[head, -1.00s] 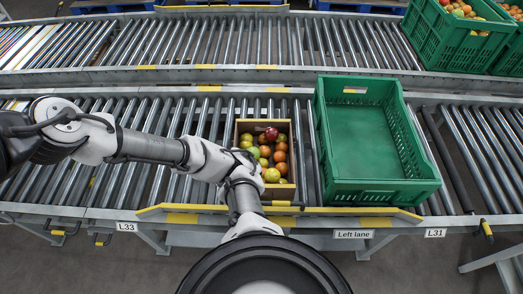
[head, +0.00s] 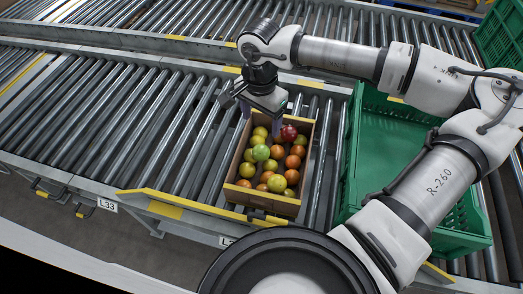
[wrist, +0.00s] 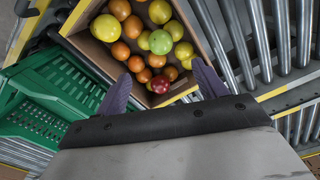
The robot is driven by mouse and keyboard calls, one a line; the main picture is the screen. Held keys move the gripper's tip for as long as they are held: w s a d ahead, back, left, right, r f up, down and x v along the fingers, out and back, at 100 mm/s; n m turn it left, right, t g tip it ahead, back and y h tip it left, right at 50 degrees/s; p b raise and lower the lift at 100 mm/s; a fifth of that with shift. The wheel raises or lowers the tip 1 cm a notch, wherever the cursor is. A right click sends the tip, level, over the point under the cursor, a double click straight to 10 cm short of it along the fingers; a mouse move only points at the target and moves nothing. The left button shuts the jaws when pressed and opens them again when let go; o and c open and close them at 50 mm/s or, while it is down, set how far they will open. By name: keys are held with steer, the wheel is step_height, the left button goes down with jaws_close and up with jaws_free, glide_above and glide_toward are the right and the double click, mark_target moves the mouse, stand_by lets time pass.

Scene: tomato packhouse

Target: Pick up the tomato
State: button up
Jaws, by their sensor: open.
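A brown cardboard box (head: 268,202) on the rollers holds several red, orange, yellow and green tomatoes. A dark red tomato (head: 289,132) lies on top near the far right corner; it also shows in the wrist view (wrist: 160,85). A light green tomato (head: 261,153) lies near the middle, also clear in the wrist view (wrist: 160,42). My gripper (head: 262,122) is above the far end of the box. Its purple fingers (wrist: 162,78) are apart and empty, with the dark red tomato between them in the wrist picture. The exact height above the fruit is unclear.
An empty green crate (head: 351,172) stands right of the box, partly behind my arm. A yellow-marked rail (head: 165,209) runs along the conveyor's front edge. Rollers left of the box (head: 120,120) are free. Another green crate (head: 497,38) stands at the far right.

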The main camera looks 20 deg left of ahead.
step_height(320, 180, down, 8)
steer(key=shift+a, duration=0.15)
steer(key=shift+f+p, duration=0.3)
steer(key=shift+f, duration=2.4)
steer(key=c, duration=0.8)
